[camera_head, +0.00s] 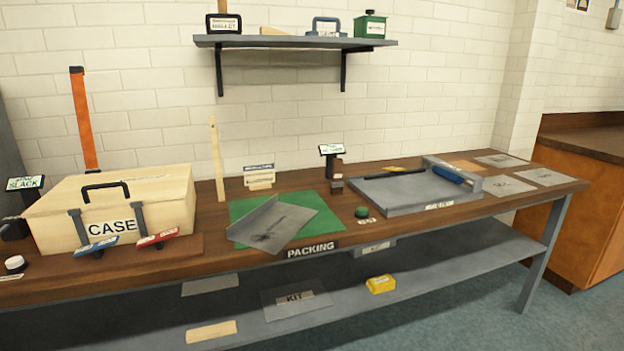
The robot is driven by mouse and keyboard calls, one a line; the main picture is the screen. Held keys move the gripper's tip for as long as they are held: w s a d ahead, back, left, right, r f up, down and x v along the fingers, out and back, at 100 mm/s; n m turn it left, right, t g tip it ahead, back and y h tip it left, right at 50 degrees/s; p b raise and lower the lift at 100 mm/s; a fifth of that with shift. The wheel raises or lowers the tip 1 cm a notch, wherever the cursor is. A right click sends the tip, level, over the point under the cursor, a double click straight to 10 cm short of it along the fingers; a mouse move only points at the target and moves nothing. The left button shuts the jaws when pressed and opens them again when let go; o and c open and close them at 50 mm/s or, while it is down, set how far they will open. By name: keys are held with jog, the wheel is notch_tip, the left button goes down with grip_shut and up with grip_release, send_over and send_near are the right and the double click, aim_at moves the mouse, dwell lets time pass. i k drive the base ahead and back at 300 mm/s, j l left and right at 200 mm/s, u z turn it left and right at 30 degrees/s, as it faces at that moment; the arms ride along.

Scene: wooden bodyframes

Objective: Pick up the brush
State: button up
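No thing in the head view is plainly recognisable as a brush. A blue, rounded handle-like piece (448,175) lies at the right of a grey tray (405,200) on the workbench. A thin dark bar (404,172) lies to its left in the same tray. I cannot tell whether either belongs to a brush. My gripper is not in view.
The wooden bench (150,283) holds a CASE box (160,205), a green mat (313,228) with a bent grey plate (270,222), and a small dark green knob (361,212). A wall shelf (290,42) is above, a lower shelf (440,270) below.

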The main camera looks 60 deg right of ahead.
aim_at(337, 185)
jog(key=l+z, duration=0.1)
jog(key=z, duration=0.25)
jog(key=i+z, duration=0.15)
jog(key=z, duration=0.2)
jog(key=l+z, duration=0.1)
jog(key=z, duration=0.2)
jog(key=k+j+z, duration=0.1)
jog(key=z, duration=0.5)
jog(key=k, duration=0.1)
